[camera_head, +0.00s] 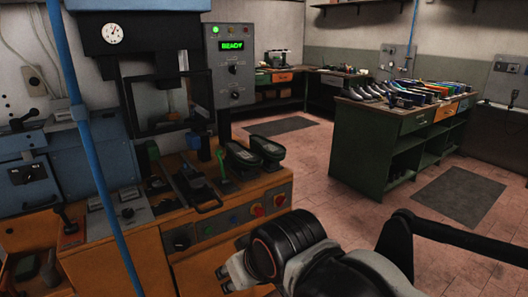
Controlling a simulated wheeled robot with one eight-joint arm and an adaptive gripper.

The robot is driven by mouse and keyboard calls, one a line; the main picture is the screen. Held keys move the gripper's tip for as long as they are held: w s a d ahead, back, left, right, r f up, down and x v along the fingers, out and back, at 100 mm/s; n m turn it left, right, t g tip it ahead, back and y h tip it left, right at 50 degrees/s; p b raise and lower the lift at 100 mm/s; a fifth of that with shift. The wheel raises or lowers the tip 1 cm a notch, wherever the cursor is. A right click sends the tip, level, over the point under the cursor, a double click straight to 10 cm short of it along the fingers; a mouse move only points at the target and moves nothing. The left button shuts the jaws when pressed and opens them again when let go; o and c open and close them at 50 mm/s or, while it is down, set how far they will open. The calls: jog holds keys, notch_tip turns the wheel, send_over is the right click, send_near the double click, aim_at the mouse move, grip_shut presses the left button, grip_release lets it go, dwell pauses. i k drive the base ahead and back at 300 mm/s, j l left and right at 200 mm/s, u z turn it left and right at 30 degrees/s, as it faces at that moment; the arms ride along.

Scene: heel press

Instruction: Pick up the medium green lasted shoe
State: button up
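Two dark shoe-shaped pieces with green edges sit side by side on the orange press bench (226,216): a nearer left one (240,156) and a right one (268,148). I cannot tell from here which is the medium green lasted shoe, or whether both are shoes on lasts. My arm reaches in from the bottom of the head view. The pale end of my gripper (236,272) is low in front of the bench, below and apart from both pieces. Its fingertips are too small and turned away to show whether they are open.
The press (150,60) with a lit READY panel (232,57) stands behind the bench. A blue pole (96,170) rises at left. A green-handled tool (221,168) stands beside the left piece. A green workbench (385,135) bears several shoes.

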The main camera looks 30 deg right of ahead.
aim_at(273, 151)
jog(key=i+l+z, duration=0.15)
jog(key=i+l, duration=0.45)
jog(key=i+l+z, duration=0.1)
jog(key=i+l, duration=0.45)
jog(key=i+l+z, duration=0.15)
jog(key=i+l, duration=0.3)
jog(key=i, duration=0.25)
